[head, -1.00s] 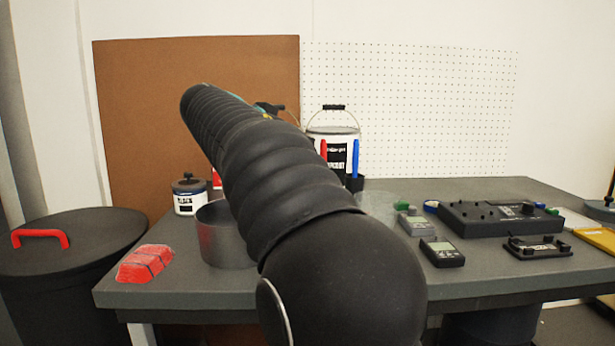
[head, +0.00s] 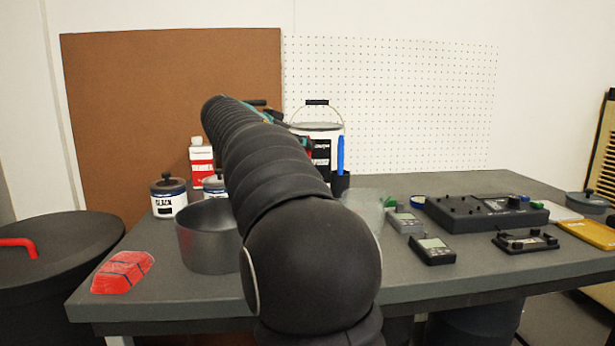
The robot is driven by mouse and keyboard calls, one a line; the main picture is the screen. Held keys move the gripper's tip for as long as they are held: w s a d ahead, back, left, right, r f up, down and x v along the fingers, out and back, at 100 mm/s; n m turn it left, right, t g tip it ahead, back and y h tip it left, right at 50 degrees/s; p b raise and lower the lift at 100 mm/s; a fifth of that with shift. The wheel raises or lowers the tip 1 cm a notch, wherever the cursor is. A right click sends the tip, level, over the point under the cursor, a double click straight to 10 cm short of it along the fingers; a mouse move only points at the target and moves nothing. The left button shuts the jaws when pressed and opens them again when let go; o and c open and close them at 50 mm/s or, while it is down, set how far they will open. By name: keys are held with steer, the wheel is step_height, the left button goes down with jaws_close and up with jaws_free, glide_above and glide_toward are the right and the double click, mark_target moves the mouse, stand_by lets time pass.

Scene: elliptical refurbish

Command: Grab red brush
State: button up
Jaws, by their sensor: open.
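A small patch of red (head: 309,143), which looks like the red brush handle, shows beside my gripper in front of the white bucket. Most of it is hidden. A blue handle (head: 340,152) stands upright in a dark holder (head: 340,184) just to its right. My gripper (head: 284,122) is at the far end of my arm, open, with dark finger parts showing past the arm. The arm covers much of it, so I cannot tell whether the red handle is between the fingers.
A white bucket (head: 325,130) stands behind the gripper. A metal pot (head: 208,237), a labelled jar (head: 168,198) and a red block (head: 123,272) are on the left of the grey table (head: 420,279). Meters (head: 432,250) and a black device (head: 485,213) are on the right.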

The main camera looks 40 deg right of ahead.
steer(key=x, duration=0.4)
steer(key=shift+w+d+r, duration=0.1)
steer(key=shift+w+d, duration=0.15)
steer(key=shift+d, duration=0.1)
jaws_close()
